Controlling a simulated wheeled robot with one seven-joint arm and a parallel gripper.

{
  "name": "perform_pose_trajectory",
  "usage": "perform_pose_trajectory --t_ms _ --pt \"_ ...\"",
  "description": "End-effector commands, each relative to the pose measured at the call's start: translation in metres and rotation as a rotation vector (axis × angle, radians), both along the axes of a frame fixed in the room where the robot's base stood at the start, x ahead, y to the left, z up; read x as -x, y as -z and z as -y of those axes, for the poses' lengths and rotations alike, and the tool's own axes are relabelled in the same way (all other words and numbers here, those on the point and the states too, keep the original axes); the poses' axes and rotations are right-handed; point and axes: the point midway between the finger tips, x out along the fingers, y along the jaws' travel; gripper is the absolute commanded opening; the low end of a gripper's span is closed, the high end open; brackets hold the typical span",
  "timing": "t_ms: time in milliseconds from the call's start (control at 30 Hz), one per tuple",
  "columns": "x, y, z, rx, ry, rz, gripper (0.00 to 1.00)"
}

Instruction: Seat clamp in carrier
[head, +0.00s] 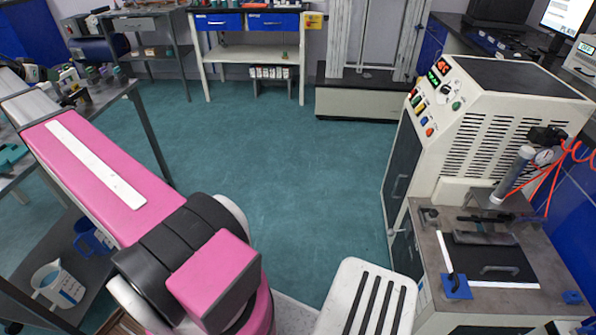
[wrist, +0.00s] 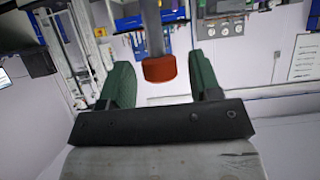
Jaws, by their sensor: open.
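My gripper (wrist: 161,62) shows only in the wrist view, its two green fingers spread apart with a wide gap. A grey cylinder with a red-brown end (wrist: 159,68) shows in the gap; I cannot tell its depth or whether it touches a finger. Nothing is visibly held. In the head view, a black plate with a handle (head: 512,273) lies on a bench at the right, with a blue block (head: 457,287) at its front left corner. I cannot tell for certain which thing is the clamp or the carrier.
A cluttered bench (head: 95,100) stands at the left. The green floor (head: 290,155) between is clear.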

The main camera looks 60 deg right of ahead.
Motion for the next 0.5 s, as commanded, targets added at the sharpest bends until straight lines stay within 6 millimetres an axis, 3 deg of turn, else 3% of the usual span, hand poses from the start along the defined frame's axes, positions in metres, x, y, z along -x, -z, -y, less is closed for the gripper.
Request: perform_pose_trajectory --t_ms 200,367,500 --pt "0.0000 0.0001 0.0004 0.000 0.000 0.000 0.57" --pt "0.0001 0.0000 0.0004 0.000 0.000 0.000 0.12" --pt "-0.0001 -0.0009 0.0005 0.001 0.000 0.000 0.12"
